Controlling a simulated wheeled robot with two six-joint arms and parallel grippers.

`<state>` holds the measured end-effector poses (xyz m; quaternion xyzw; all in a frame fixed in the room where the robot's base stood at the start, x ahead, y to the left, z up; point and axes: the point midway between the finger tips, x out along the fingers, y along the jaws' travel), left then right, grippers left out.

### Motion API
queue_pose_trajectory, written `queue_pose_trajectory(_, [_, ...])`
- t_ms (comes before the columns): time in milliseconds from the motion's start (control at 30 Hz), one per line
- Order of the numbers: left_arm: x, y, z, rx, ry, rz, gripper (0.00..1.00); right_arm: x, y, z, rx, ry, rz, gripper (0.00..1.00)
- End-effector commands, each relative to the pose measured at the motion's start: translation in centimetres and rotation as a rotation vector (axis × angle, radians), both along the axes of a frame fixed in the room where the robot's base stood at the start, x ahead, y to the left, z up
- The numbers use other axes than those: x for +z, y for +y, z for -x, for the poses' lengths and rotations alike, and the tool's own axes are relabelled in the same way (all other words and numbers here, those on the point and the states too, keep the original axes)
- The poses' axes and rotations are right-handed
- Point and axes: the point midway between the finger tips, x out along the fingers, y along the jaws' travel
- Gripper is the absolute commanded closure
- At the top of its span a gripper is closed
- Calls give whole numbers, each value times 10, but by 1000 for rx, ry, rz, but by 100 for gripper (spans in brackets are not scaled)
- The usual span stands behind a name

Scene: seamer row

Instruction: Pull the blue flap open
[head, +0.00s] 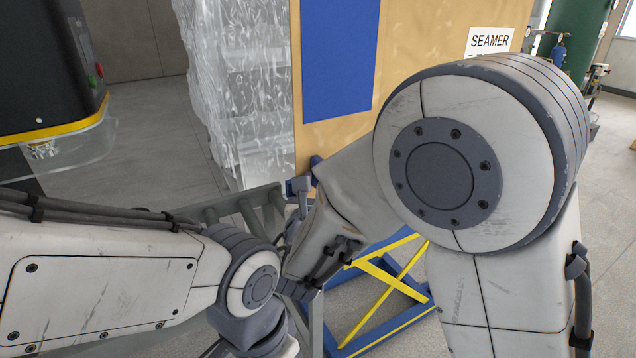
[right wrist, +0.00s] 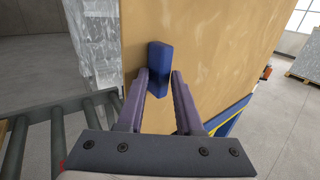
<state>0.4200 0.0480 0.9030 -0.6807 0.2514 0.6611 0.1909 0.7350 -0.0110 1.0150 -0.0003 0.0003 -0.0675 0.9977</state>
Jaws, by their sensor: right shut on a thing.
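A flat blue panel (head: 340,55) lies on the face of a large tan box (head: 415,50) in the head view. Below it, a small blue block (right wrist: 160,58) stands on the tan face in the right wrist view. I cannot tell how the block joins the panel. My right gripper (right wrist: 160,76) is shut on this blue block, its two fingers on either side of it. In the head view my right arm covers most of the hand and the lower part of the box. My left gripper is out of view; only the left arm shows.
A stack in clear wrap (head: 240,90) stands left of the tan box. A roller conveyor (right wrist: 40,130) runs at the lower left. A blue and yellow frame (head: 385,275) stands below the box. A black machine (head: 40,70) is at the far left. Open floor lies right.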

Motion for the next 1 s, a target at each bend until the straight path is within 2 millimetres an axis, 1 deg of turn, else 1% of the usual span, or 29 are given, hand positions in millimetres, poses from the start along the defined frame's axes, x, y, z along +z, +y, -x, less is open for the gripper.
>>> queue_pose_trajectory(167, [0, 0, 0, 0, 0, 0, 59, 1, 0, 0, -3, -2, -1, 100])
queue_pose_trajectory(200, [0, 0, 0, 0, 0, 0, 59, 1, 0, 0, -2, -2, -1, 58])
queue_pose_trajectory(233, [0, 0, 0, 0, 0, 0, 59, 1, 0, 0, -2, -2, -1, 48])
queue_pose_trajectory(533, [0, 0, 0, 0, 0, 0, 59, 1, 0, 0, 1, -1, -1, 48])
queue_pose_trajectory(633, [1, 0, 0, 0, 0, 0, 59, 5, 0, 0, 0, -2, -2, 48])
queue_pose_trajectory(767, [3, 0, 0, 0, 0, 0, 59, 23, 0, 0, 0, -6, -5, 48])
queue_pose_trajectory(867, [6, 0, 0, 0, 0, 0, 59, 45, 0, 1, -1, -8, -7, 48])
queue_pose_trajectory(1000, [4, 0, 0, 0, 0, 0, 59, 59, -25, 16, -2, -5, -3, 48])
